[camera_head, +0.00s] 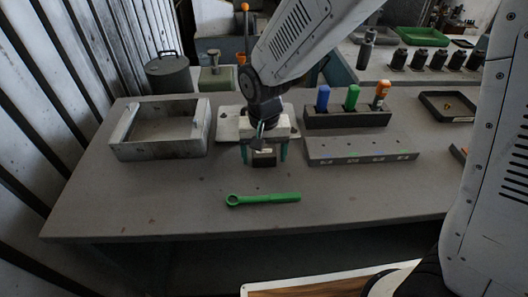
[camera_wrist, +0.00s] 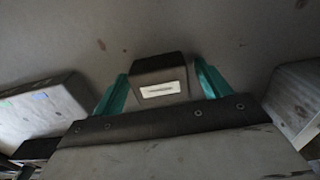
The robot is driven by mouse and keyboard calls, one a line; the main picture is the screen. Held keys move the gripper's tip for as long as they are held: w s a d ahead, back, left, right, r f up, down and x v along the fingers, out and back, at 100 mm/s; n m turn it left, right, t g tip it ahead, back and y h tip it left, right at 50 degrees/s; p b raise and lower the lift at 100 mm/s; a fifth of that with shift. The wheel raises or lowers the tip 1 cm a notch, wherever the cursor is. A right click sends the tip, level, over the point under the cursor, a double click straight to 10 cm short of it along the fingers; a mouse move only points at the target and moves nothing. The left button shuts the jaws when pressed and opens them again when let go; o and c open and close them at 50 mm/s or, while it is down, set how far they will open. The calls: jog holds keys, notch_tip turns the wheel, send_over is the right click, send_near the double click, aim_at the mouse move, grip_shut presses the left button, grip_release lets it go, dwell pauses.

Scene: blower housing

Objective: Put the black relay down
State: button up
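The black relay (camera_head: 264,159) is a small dark block with a white label. It appears to stand on the grey table in front of the pale fixture, though its contact with the table is not clear. In the wrist view the relay (camera_wrist: 158,76) sits upright between the two teal fingers. My gripper (camera_head: 264,154) points down around the relay, one finger on each side. Narrow gaps show between the fingers and the relay, so my gripper (camera_wrist: 162,82) looks open. The relay's lower part is hard to make out.
A grey open box (camera_head: 158,150) stands to the left, and a slotted grey block (camera_head: 335,152) to the right. Behind that is a dark rack (camera_head: 340,121) with blue, green and orange handled tools. A green wrench (camera_head: 263,199) lies in front. The front left tabletop is clear.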

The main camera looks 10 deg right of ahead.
aim_at(264, 151)
notch_tip(264, 151, up, 12)
jog(key=shift+r, duration=0.2)
dwell(0.4)
jog(key=s+d+r, duration=0.3)
jog(key=d, duration=0.3)
jog(key=s+d+r, duration=0.3)
jog(key=s+d, duration=0.1)
jog(key=d, duration=0.2)
jog(key=s+d+t, duration=0.1)
jog(key=s+d, duration=0.8)
jog(key=s, duration=0.4)
jog(key=shift+d+r, duration=0.15)
jog(key=shift+d, duration=0.05)
